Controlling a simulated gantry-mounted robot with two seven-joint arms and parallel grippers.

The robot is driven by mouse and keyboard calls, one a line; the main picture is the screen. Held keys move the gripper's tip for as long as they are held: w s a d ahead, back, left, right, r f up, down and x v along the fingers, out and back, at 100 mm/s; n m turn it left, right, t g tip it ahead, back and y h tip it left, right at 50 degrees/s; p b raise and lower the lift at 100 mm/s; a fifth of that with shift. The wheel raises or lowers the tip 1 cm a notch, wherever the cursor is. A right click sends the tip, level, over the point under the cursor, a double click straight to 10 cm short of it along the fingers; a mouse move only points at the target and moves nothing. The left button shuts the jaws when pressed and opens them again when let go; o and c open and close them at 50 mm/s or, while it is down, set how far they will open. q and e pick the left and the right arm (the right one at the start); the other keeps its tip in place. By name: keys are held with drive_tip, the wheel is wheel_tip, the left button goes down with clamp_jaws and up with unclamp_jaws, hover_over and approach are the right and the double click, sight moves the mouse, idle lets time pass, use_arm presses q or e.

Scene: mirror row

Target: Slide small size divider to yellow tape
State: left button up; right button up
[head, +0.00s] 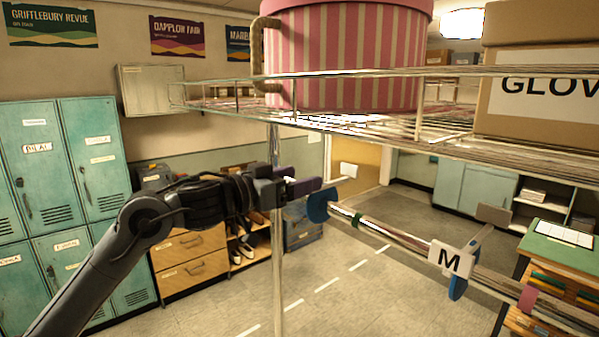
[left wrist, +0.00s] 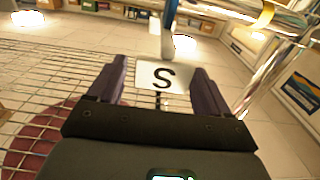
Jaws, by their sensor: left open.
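The small size divider has a white card marked S (left wrist: 163,77), which shows between my fingertips in the left wrist view. Its blue part (head: 320,205) sits at the near end of the visible rail in the head view, where my gripper hides the S card. My left gripper (head: 303,187) is open at the divider; the fingers (left wrist: 158,84) stand on both sides of the card. A yellow band (left wrist: 263,17) shows on the rail in the left wrist view; I cannot make it out in the head view. My right gripper is not in view.
A divider marked M (head: 450,259) hangs farther right on the rail (head: 397,237). A green band (head: 357,220) and a pink band (head: 527,297) are on the rail. A wire shelf above holds a striped pink hat box (head: 345,55) and a GLOV carton (head: 540,95).

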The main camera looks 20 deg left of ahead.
use_arm(q)
drive_tip(key=shift+w+d, duration=0.3)
drive_tip(key=shift+w, duration=0.15)
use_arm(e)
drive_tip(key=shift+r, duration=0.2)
use_arm(q)
drive_tip(key=shift+c, duration=0.4)
